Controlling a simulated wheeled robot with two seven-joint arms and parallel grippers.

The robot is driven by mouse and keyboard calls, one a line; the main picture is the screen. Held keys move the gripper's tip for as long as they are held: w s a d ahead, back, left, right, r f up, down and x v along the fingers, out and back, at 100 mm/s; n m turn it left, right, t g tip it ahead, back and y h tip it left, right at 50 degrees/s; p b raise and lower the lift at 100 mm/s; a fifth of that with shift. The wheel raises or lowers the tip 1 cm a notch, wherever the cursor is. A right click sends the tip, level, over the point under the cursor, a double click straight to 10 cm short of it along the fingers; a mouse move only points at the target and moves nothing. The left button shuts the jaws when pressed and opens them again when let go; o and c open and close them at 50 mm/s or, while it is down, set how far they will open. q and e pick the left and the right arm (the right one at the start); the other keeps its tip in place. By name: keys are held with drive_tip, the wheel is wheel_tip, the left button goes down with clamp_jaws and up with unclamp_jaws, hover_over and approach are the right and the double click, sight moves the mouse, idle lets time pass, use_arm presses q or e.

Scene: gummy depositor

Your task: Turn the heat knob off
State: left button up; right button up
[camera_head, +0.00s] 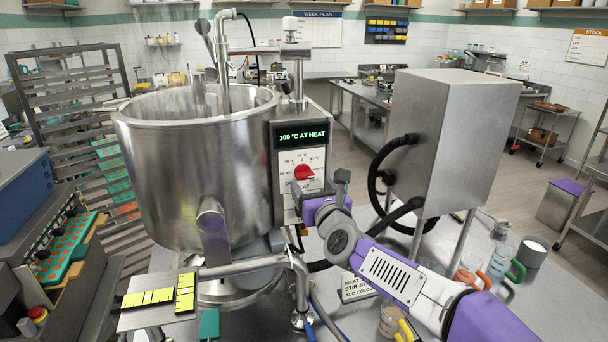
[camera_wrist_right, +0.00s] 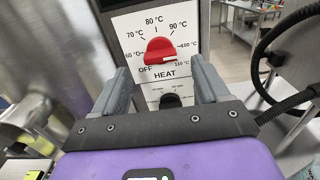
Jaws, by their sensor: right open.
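The red heat knob (camera_head: 304,173) sits on the white dial panel (camera_head: 287,162) on the front of the steel kettle's control box. In the right wrist view the knob (camera_wrist_right: 159,50) shows above the word HEAT, with its white mark low and to the right of its middle; OFF is printed at its lower left. My right gripper (camera_wrist_right: 160,72) is open and empty, facing the panel, with its fingertips to either side of and below the knob, seemingly not touching it. My left gripper is out of view.
The large steel kettle (camera_head: 190,185) stands left of the panel. A black knob (camera_wrist_right: 170,100) sits below the heat knob. A steel cabinet (camera_head: 447,135) with black hoses (camera_head: 383,165) stands to the right. Jugs (camera_head: 500,262) stand on the table at the right.

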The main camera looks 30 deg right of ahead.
sight(306, 177)
drive_tip(key=shift+p+x, duration=0.55)
drive_tip(key=shift+x, duration=1.95)
drive_tip(key=c, duration=1.1)
